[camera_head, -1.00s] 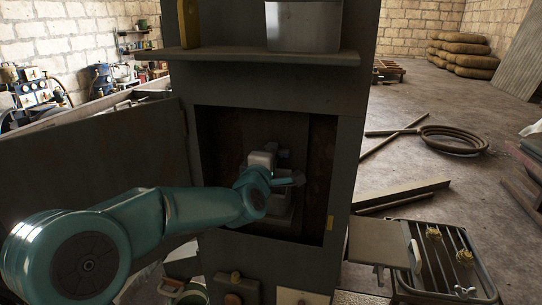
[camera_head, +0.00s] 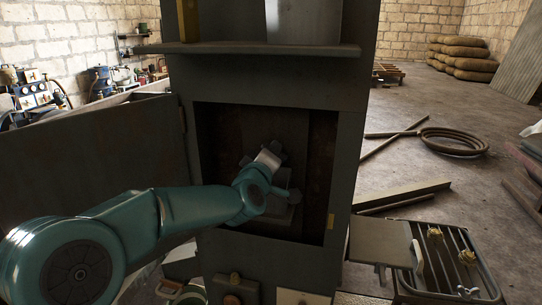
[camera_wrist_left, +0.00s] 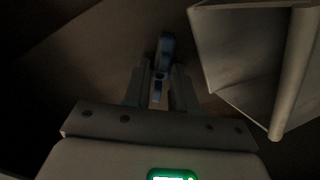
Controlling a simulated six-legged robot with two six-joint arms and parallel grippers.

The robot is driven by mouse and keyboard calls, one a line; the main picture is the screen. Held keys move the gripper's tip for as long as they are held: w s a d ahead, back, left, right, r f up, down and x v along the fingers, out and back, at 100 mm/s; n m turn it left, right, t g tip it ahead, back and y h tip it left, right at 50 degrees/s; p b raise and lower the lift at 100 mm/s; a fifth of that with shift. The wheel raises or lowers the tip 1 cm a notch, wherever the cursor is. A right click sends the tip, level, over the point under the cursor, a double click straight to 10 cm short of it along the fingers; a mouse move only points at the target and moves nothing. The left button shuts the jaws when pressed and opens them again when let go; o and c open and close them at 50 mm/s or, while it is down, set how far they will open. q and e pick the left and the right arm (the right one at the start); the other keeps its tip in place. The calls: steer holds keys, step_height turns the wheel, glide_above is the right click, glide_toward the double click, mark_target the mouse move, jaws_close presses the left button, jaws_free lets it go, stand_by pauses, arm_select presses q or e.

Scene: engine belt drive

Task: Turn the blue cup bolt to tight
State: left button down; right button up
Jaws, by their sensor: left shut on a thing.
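The blue cup bolt (camera_wrist_left: 164,50) shows in the left wrist view as a small, dim blue piece with a cross arm. It stands between the two fingers of my left gripper (camera_wrist_left: 159,86), which is shut on it. In the head view my left gripper (camera_head: 270,156) is inside the dark opening of the grey cabinet (camera_head: 345,190), tilted to the right. The bolt itself is hidden there behind my wrist. My right gripper is not in view.
A pale angled plate (camera_wrist_left: 240,50) stands close to the right of the fingers in the left wrist view. An open cabinet door (camera_head: 95,150) stands at the left. A shelf (camera_head: 250,49) juts out above the opening.

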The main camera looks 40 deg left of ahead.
arm_select(q)
steer(key=m+p, duration=0.1)
steer(key=m, duration=1)
steer(key=shift+f+p, duration=0.1)
steer(key=shift+p, duration=0.25)
steer(key=c, duration=0.9)
jaws_free()
steer(key=shift+s, duration=0.1)
steer(key=shift+s+d, duration=0.1)
